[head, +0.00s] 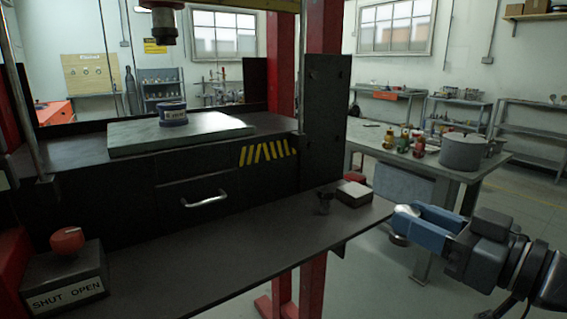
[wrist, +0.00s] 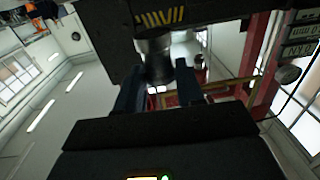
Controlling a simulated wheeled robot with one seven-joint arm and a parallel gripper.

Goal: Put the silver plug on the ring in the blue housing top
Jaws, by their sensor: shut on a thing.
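The blue housing (head: 172,113) stands upright on a pale plate (head: 225,129) on the press bed, at the upper left of the head view. My gripper (head: 402,222) is at the right of the head view, beyond the right end of the front shelf and well away from the housing. It is shut on the silver plug (wrist: 155,58), a short round metal piece between the fingertips in the wrist view. Part of the plug (head: 399,240) shows below the blue fingers in the head view. The ring inside the housing top cannot be made out.
The press ram (head: 163,24) hangs above the housing. A dark upright plate (head: 327,112) flanks the bed's right side.

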